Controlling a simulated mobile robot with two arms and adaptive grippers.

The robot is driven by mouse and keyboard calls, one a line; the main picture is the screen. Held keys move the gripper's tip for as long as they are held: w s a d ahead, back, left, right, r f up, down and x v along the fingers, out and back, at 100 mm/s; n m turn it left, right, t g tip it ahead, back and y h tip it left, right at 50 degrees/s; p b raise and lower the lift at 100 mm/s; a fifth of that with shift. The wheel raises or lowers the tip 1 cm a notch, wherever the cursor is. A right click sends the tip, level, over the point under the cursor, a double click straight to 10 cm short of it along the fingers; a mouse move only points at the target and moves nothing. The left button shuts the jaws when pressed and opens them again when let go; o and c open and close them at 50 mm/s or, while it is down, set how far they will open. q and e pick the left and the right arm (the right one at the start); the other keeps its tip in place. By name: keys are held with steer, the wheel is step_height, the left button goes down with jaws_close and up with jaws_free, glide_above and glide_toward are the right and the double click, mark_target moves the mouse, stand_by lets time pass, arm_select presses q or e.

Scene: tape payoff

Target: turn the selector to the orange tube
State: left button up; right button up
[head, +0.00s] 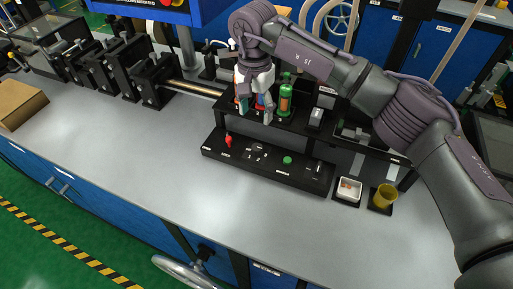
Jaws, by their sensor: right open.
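A black control panel (215,152) stands on the grey bench. It carries a red lever-like part (228,141), a dark round control with pale marks (257,152) and a green button (287,160). I cannot tell for sure which is the selector or where it points. Behind the panel is a black rack holding small coloured items, one of them orange-red (239,104), partly hidden by my gripper; I cannot tell if it is the orange tube. My right gripper (256,107) is open, pointing down over the rack, above and behind the panel. My left gripper is not in view.
Black roller stands (150,82) are at the left. The bench front (150,170) is clear.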

mark_target(257, 147)
step_height(257, 147, down, 12)
steer(key=p, duration=0.3)
steer(key=shift+s+d, duration=0.1)
steer(key=shift+f, duration=0.55)
